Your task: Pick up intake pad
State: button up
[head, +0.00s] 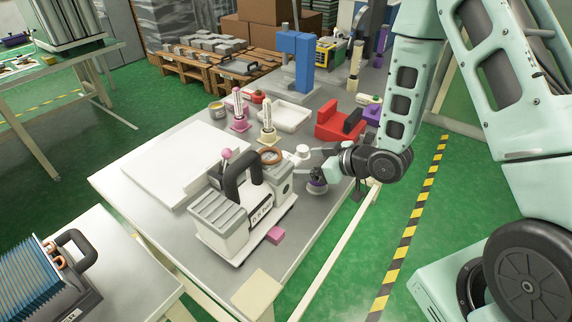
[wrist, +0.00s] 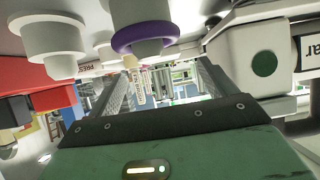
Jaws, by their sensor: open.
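No label marks the intake pad, and I cannot tell for sure which piece it is. A white round piece with a purple ring (head: 317,187) sits at the table's right edge, just below my gripper; in the wrist view it shows at the top middle (wrist: 146,38). A plain white stepped round piece (head: 303,150) is near the fingertips. My gripper (head: 318,164) is low over the table, pointing left. In the wrist view, its fingers (wrist: 158,85) are apart, with nothing seen held between them.
A grey machine with a black handle (head: 243,180) stands left of my gripper. A pink block (head: 276,235) lies before it. A red holder (head: 340,121) stands behind my gripper. A white board (head: 180,160) covers the table's left. A blue stand (head: 298,62) is at the back.

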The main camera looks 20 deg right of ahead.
aim_at(297, 160)
jog(key=x, duration=0.2)
jog(key=p+x, duration=0.1)
jog(key=x, duration=0.1)
jog(key=shift+w+a+r, duration=0.1)
jog(key=shift+w+r, duration=0.1)
jog(key=shift+r, duration=0.1)
jog(key=shift+w+a+f, duration=0.3)
jog(key=shift+w+f, duration=0.05)
jog(key=shift+w, duration=0.1)
jog(key=c, duration=1)
